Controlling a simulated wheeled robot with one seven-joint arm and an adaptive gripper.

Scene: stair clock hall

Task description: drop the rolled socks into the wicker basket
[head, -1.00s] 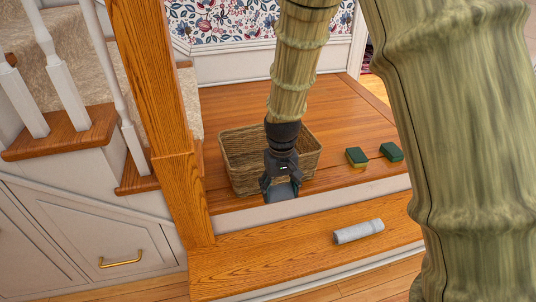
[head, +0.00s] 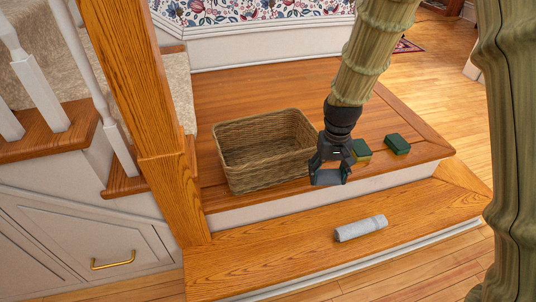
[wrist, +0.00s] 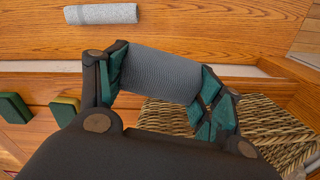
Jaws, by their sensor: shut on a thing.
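My gripper (head: 329,174) is shut on a grey-blue ribbed roll, the rolled socks (wrist: 160,75), held between its two fingers. In the head view the gripper hangs at the front right corner of the wicker basket (head: 262,178), with the socks in the air beside it and not over its opening. The basket is woven, brown and open-topped, and stands upright on the upper wooden landing; its visible inside looks empty. In the wrist view part of the basket (wrist: 250,125) shows at lower right, partly behind the right finger.
A light grey roll (head: 361,228) lies on the lower wooden step (head: 270,262). Two green sponge-like blocks (head: 397,144) (head: 361,150) lie on the landing right of the basket. A wooden newel post (head: 165,130) stands left of the basket. The landing behind the basket is clear.

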